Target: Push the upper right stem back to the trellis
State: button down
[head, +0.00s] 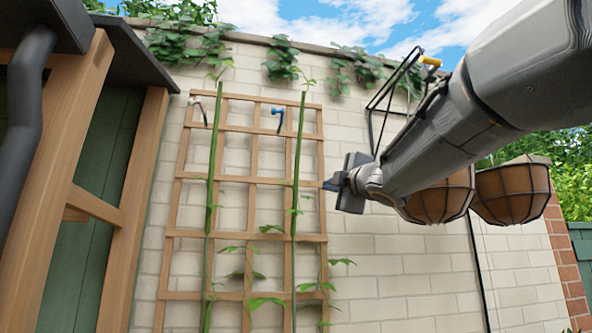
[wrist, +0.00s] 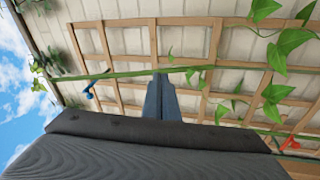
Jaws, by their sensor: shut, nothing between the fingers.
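The upper right stem (head: 299,150) is a thin green shoot rising in front of the right part of the wooden trellis (head: 254,98). Its top stands above the trellis's top bar. In the wrist view the stem (wrist: 130,73) crosses the picture from side to side, right at my fingertips. A blue clip (head: 278,112) sits just left of the stem on the trellis; it also shows in the wrist view (wrist: 92,86). My gripper (head: 328,185) is shut and empty, close to the right of the stem at mid-height. I cannot tell whether it touches the stem.
A second stem (head: 213,150) climbs the trellis's left side, with a pale clip (head: 197,102) near its top. A red clip (wrist: 289,143) shows in the wrist view. Hanging baskets (head: 438,200) are behind my arm on the right. A wooden post (head: 135,200) stands at left.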

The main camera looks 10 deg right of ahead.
jog(key=s+a+r+n+t+y, duration=0.15)
jog(key=s+r+n, duration=0.25)
jog(key=r, duration=0.4)
jog(key=p, duration=0.5)
send_near(299, 154)
jog(key=shift+g+y, duration=0.25)
jog(key=shift+y, duration=0.2)
jog(key=x, duration=0.6)
jog(key=shift+w+r, duration=0.2)
jog(key=shift+d, duration=0.1)
